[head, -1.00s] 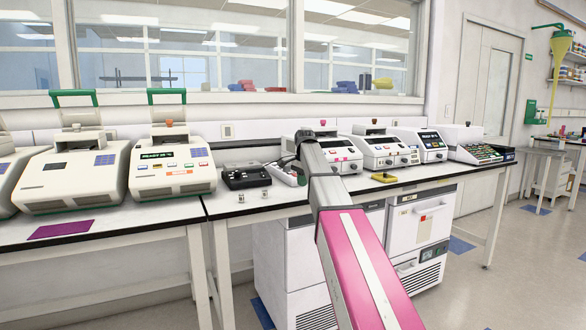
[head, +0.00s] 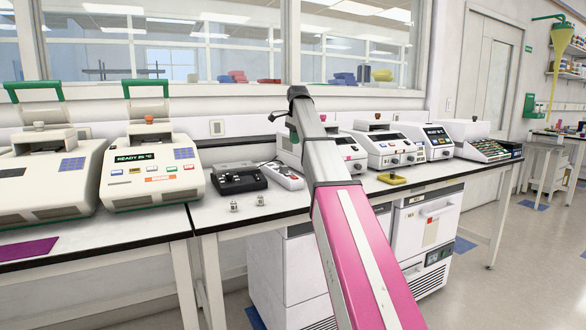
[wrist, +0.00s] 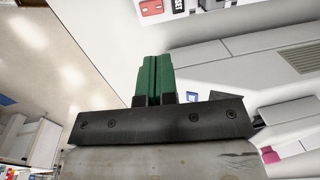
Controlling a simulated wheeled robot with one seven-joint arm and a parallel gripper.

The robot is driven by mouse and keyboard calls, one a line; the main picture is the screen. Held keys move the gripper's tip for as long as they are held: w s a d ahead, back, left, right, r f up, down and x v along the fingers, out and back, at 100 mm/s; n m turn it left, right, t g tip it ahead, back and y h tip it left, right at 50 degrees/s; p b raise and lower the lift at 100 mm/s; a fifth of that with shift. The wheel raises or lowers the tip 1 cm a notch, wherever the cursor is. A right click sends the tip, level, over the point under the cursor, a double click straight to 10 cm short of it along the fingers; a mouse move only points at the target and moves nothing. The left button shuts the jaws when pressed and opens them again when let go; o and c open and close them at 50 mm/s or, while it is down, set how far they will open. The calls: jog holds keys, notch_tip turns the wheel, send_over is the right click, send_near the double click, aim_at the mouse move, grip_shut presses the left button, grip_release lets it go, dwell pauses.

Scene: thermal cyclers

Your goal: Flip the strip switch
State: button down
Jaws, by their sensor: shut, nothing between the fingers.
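The power strip (head: 284,175) is a pale bar lying on the bench beside a black box-shaped device, just left of my arm in the head view. In the wrist view, its end shows at the top edge with a red switch (wrist: 151,7) and part of a label; the rest is cut off. My gripper (wrist: 154,60) has green fingers pressed together and empty. The fingers point toward the strip side and are apart from the switch. In the head view my gripper (head: 293,130) is above the bench, partly hidden by my wrist.
The black device (head: 238,178) sits left of the strip, with two small white items (head: 247,203) in front. Thermal cyclers (head: 150,170) stand left and more (head: 380,150) stand right. A yellow item (head: 393,179) lies near the bench edge. Bare bench lies before the strip.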

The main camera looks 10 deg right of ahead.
aim_at(294, 176)
jog(key=f, duration=0.4)
jog(key=w+f, duration=0.1)
jog(key=f, duration=0.9)
jog(key=shift+w+a, duration=0.25)
jog(key=shift+w, duration=0.05)
jog(key=shift+f, duration=0.2)
jog(key=shift+s+r, duration=0.1)
jog(key=shift+s, duration=0.05)
jog(key=shift+s+d+r, duration=0.2)
jog(key=shift+s, duration=0.35)
jog(key=shift+r, duration=0.1)
